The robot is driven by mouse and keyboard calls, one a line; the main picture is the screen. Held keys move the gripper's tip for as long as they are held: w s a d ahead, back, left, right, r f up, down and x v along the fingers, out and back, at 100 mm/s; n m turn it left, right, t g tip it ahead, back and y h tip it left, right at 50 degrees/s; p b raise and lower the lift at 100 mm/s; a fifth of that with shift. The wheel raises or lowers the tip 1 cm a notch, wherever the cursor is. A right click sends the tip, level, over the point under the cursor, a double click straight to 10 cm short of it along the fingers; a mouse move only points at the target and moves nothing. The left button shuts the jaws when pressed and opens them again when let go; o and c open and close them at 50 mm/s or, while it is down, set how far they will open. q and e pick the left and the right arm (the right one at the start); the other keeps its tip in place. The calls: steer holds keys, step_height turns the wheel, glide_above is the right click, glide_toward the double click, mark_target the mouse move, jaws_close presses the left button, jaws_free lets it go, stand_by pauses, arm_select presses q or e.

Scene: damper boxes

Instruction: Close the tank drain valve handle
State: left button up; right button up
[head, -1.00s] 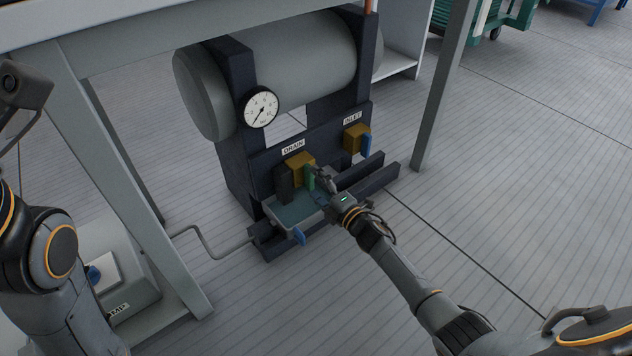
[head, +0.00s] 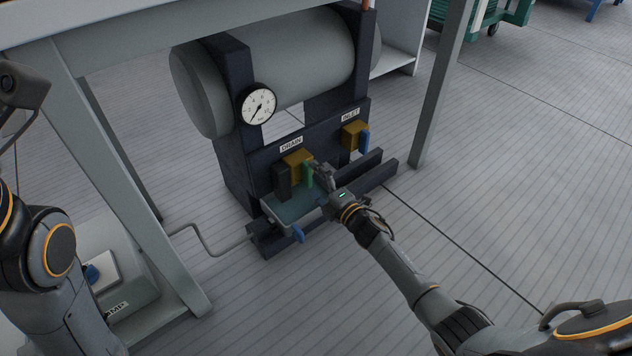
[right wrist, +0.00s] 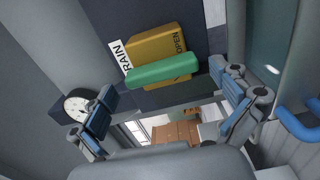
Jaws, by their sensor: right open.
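The drain valve is a yellow block (head: 297,161) under a DRAIN label on the dark panel, with a green handle (head: 307,174) on its front. In the right wrist view the green handle (right wrist: 162,69) lies across the yellow block (right wrist: 158,46), beside the word OPEN. My right gripper (head: 323,176) is at the handle's right side in the head view. In the right wrist view my right gripper (right wrist: 168,98) is open, its fingers spread either side of the handle's ends, with no clear contact. My left gripper is out of view; only my left arm shows.
The inlet valve (head: 354,136) with a blue handle is to the right. A dark block (head: 283,182) and a tray (head: 290,207) are close below the drain valve. A table leg (head: 440,90) stands at right.

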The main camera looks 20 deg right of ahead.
steer(key=v, duration=1.2)
